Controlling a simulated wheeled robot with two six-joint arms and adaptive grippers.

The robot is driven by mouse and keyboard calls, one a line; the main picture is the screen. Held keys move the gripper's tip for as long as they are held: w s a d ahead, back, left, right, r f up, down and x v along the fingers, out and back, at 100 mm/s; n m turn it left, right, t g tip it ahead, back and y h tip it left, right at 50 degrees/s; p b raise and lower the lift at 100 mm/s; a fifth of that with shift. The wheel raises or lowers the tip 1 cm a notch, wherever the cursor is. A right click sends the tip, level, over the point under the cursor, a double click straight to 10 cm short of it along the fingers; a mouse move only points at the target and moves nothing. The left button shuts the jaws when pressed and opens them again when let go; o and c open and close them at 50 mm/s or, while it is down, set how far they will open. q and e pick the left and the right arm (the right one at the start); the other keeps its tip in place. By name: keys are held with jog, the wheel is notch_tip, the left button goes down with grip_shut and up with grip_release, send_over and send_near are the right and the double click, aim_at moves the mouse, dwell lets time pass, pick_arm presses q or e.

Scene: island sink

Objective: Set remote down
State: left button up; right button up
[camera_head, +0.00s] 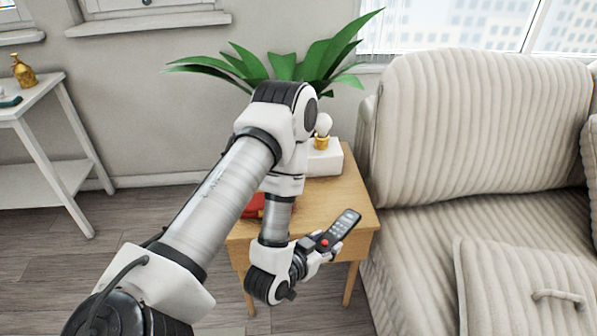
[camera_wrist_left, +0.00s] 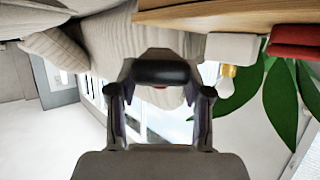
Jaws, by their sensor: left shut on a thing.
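The remote (camera_head: 341,229) is dark with light buttons and a red spot. In the head view my left gripper (camera_head: 325,250) is shut on it, near the front right corner of the wooden side table (camera_head: 352,196). The remote is tilted in the picture and appears held up, not resting on the tabletop. In the left wrist view the remote (camera_wrist_left: 160,73) shows end-on as a dark rounded shape between the two fingers. The table edge (camera_wrist_left: 220,16) runs along the top of that view. My right gripper is not in view.
A white box (camera_head: 325,159), a small gold-based lamp (camera_head: 322,134) and a red object (camera_head: 253,206) are on the table, partly behind my arm. A plant (camera_head: 300,65) rises behind. A beige sofa (camera_head: 480,130) stands close on the right. The table's front right top looks clear.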

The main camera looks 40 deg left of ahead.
pick_arm(q)
jog(key=w+a, duration=0.4)
jog(key=w, duration=0.1)
send_over(327, 215)
jog(key=shift+s+d+f, duration=0.1)
jog(key=shift+s+f, duration=0.1)
jog(key=shift+f, duration=0.3)
jog(key=shift+w+f, duration=0.15)
jog(key=shift+w, duration=0.05)
notch_tip(327, 215, down, 3)
jog(key=shift+r, duration=0.1)
jog(key=shift+f, duration=0.25)
jog(key=shift+b, duration=0.3)
jog(key=o, duration=1.2)
jog(key=shift+f, duration=0.1)
